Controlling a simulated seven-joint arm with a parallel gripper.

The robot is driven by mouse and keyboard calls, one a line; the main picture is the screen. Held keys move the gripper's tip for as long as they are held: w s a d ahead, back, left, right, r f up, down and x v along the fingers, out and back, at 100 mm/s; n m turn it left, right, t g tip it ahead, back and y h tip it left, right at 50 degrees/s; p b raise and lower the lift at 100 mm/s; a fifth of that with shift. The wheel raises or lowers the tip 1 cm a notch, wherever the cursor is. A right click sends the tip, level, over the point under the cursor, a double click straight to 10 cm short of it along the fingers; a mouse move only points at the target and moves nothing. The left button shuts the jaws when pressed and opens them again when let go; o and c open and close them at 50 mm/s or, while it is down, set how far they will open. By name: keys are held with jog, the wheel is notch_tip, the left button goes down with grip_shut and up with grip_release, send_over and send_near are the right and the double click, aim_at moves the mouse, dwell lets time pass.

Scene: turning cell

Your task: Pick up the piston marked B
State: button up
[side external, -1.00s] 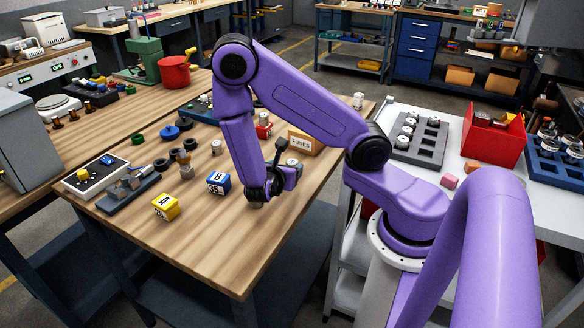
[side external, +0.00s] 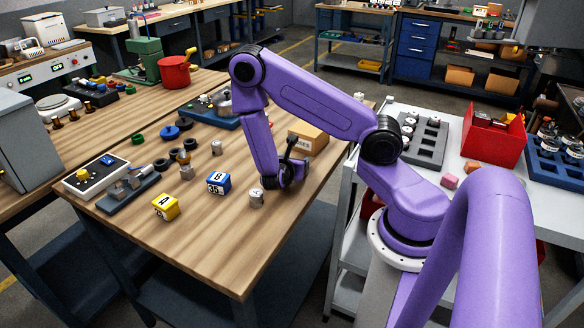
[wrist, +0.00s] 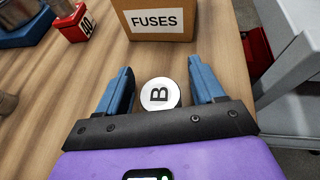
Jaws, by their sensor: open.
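The piston marked B (wrist: 159,94) shows in the wrist view as a round, pale top with a black B. It sits between the two blue fingers of my gripper (wrist: 160,78), with space on both sides; the fingers are open and not touching it. In the side view my gripper (side external: 291,174) is low over the right part of the wooden table, in front of the fuses box, and I cannot make out the piston there. Another metal piston (side external: 257,197) stands just left of my gripper; its letter is too small to read.
The cardboard FUSES box (wrist: 160,18) stands just beyond the piston. The front of the wooden table (side external: 225,260) is clear.

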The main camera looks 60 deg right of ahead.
jog(key=c, duration=1.1)
jog(key=shift+r, duration=0.1)
jog(key=shift+r, duration=0.65)
jog(key=shift+s+a+r, duration=1.1)
jog(key=shift+s+r, duration=0.8)
jog(key=shift+s, duration=0.15)
jog(key=shift+s+a+r, duration=1.15)
jog(key=shift+s+r, duration=0.8)
jog(key=shift+s, duration=0.15)
jog(key=shift+s+a+r, duration=1.1)
jog(key=shift+s+r, duration=0.8)
jog(key=shift+s, duration=0.15)
